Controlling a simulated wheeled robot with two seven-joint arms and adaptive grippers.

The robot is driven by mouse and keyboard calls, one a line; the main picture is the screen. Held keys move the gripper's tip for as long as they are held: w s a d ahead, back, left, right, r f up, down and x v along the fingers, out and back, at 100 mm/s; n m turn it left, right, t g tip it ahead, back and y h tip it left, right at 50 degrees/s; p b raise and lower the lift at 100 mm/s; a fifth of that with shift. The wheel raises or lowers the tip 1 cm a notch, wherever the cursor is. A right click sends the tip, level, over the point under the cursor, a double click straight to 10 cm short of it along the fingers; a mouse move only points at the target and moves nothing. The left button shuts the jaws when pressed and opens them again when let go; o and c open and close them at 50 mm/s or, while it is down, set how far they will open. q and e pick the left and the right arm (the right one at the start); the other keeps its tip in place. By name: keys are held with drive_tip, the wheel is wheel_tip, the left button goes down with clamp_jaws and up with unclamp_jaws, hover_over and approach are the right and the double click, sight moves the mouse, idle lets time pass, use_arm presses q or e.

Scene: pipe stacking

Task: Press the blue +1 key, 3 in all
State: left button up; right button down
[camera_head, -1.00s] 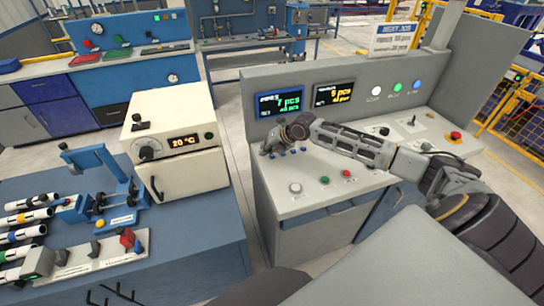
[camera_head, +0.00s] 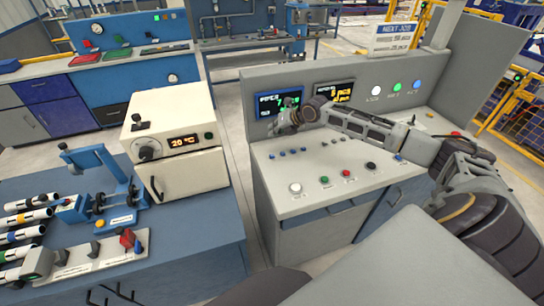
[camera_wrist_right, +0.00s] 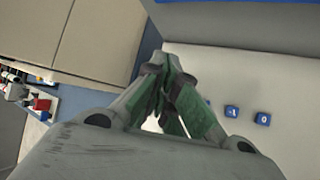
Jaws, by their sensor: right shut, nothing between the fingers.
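Small blue keys (camera_head: 282,153) sit in a row on the sloping light top of the console, under the left display. My right gripper (camera_head: 280,127) is shut and empty, above and behind the row, in front of the left display (camera_head: 279,103). In the right wrist view my shut fingers (camera_wrist_right: 164,90) hide part of the panel. Two blue keys (camera_wrist_right: 232,111) show right of them, apart from the fingertips. My left gripper is out of view.
The right display (camera_head: 334,94) is partly behind my arm. White (camera_head: 295,188), green (camera_head: 324,181), red (camera_head: 347,174) and black buttons line the console front. A white oven (camera_head: 180,150) stands to the left. A NEXT JOB sign (camera_head: 398,37) is above the console.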

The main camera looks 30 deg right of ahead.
drive_tip(key=shift+f, duration=0.2)
drive_tip(key=b, duration=0.5)
hover_over(273, 154)
drive_tip(key=shift+f, duration=3)
drive_tip(key=shift+f+b, duration=0.5)
drive_tip(key=shift+f, duration=0.65)
drive_tip(key=shift+f+b, duration=0.35)
drive_tip(key=shift+f, duration=0.5)
drive_tip(key=shift+r, duration=0.15)
drive_tip(key=shift+r+p, duration=0.65)
drive_tip(key=shift+r, duration=0.05)
